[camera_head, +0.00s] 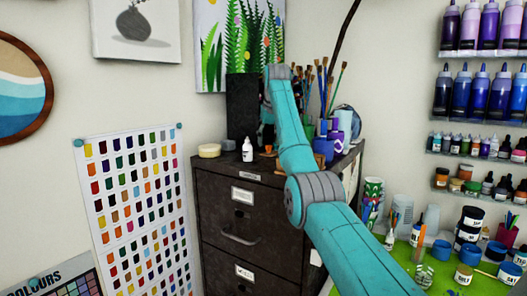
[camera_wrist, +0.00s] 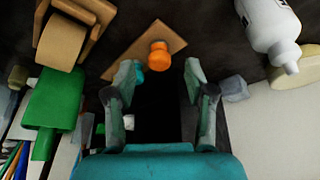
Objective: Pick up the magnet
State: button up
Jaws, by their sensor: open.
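An orange knob-shaped piece (camera_wrist: 159,56), which looks like the magnet, stands on a small wooden plate (camera_wrist: 122,65) in the wrist view. My gripper (camera_wrist: 160,80) is open, with one finger on each side below the orange piece, and nothing is between the fingers. The orange piece appears just beyond the fingertips. A teal piece (camera_wrist: 139,72) is partly hidden beside the left finger. In the head view my arm reaches over the dark cabinet (camera_head: 247,205), and my gripper is mostly hidden behind it.
A white bottle (camera_wrist: 268,22) and a pale yellow disc (camera_wrist: 294,70) are at the right in the wrist view. A wooden holder with a brown roll (camera_wrist: 63,42) and a green tube (camera_wrist: 55,97) are at the left. Brushes (camera_head: 325,82) crowd the cabinet's right side.

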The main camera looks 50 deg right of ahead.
jog(key=shift+x, duration=1.1)
jog(key=c, duration=0.9)
jog(key=shift+r, duration=0.1)
